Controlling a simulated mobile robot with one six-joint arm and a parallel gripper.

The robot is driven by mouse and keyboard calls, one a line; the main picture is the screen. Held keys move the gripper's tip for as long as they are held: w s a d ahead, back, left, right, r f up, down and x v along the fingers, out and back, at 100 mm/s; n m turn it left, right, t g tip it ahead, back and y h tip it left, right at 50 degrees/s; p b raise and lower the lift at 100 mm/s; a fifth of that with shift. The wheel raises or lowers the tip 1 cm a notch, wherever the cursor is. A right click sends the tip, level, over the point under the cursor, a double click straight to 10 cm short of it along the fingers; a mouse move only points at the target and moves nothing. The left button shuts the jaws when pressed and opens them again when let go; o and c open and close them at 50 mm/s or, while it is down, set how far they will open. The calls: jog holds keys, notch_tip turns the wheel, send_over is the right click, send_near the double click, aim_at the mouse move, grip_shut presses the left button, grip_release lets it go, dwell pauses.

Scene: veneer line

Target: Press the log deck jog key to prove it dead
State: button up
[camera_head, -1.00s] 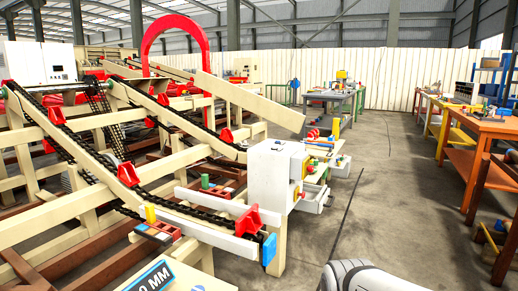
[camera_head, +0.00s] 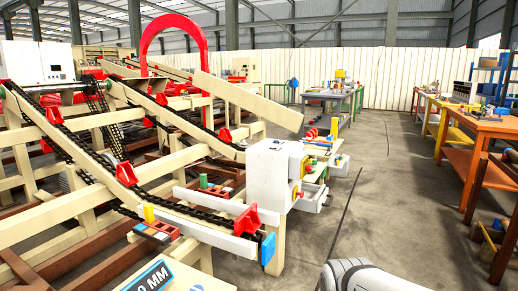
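The log deck (camera_head: 150,190) fills the left half of the view, a cream frame with inclined black chains and red stops. A white control box (camera_head: 272,175) stands at its near right end. Small red and yellow parts (camera_head: 297,190) show on the box's right side. They are too small and too edge-on to tell which is the jog key. A white rounded part of my own arm (camera_head: 352,276) shows at the bottom edge, right of centre. My gripper is not in view.
Small shelves with white bins (camera_head: 312,203) stick out right of the box. A grey bench (camera_head: 333,97) stands behind. Orange workbenches (camera_head: 487,125) line the right side. The grey floor (camera_head: 385,200) between is clear.

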jog(key=shift+c, duration=0.5)
grip_shut()
dwell(1.3)
